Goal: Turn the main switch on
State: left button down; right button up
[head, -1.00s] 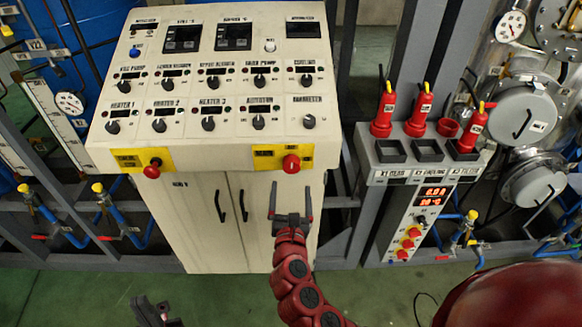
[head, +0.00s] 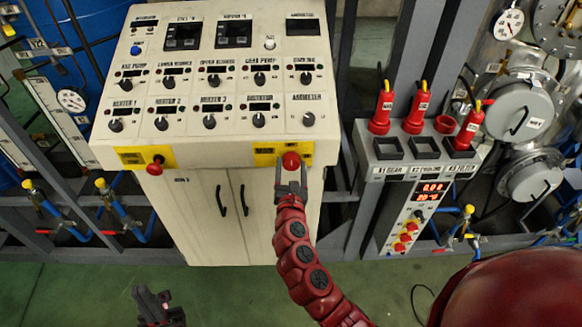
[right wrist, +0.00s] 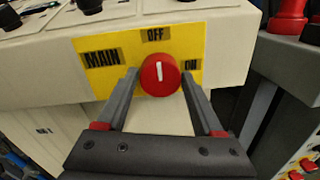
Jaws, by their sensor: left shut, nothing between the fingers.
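The main switch is a round red knob (right wrist: 160,75) on a yellow plate (right wrist: 105,70) labelled MAIN, OFF and ON. Its white mark points up toward OFF. In the head view the red knob (head: 291,161) is on the front edge of the console, to the right. My right gripper (right wrist: 160,82) is open, with one finger on each side of the knob and small gaps showing. In the head view it (head: 291,172) comes up from below. My left gripper (head: 158,300) is shut and empty, low over the floor at the left.
A second red knob (head: 156,165) sits on another yellow plate at the console's left. The sloped console (head: 215,100) carries several black dials. A grey stand (head: 400,160) with red-handled tools is at the right. Green floor (head: 225,290) lies clear in front.

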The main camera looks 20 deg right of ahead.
jog(key=c, duration=0.9)
jog(key=shift+m, duration=0.3)
jog(key=m+b, duration=0.3)
jog(key=m, duration=0.1)
jog(key=shift+f, duration=0.1)
jog(key=m+b, duration=0.4)
jog(key=m, duration=0.1)
jog(key=m+b, duration=0.4)
jog(key=m, duration=0.1)
jog(key=shift+y+b, duration=0.3)
jog(key=shift+m+b, duration=1.25)
jog(key=shift+m, duration=0.15)
